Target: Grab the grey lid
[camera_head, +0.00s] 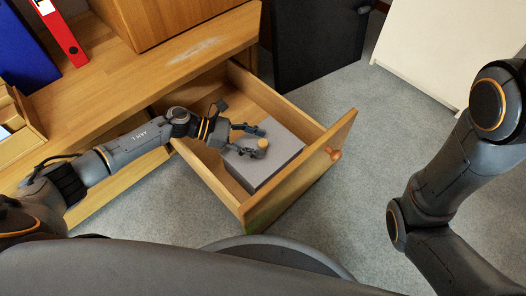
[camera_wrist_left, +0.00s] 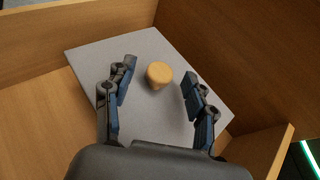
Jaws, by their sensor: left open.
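The grey lid (camera_head: 286,146) is the flat top of a grey box inside the open wooden drawer (camera_head: 313,168). A round tan knob (camera_head: 263,144) stands on the lid. The lid also shows in the left wrist view (camera_wrist_left: 188,110), with the knob (camera_wrist_left: 159,74) between and a little beyond my fingertips. My left gripper (camera_head: 254,140) is open over the lid, its two fingers on either side of the knob. I cannot tell whether they touch it. My right arm is at the right of the head view, its gripper out of view.
The drawer's walls surround the box, and its front has a round wooden knob (camera_head: 335,154). The wooden desk (camera_head: 150,75) holds a red binder (camera_head: 61,32) and a blue binder (camera_head: 24,50). Open carpet (camera_head: 385,125) lies right of the drawer.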

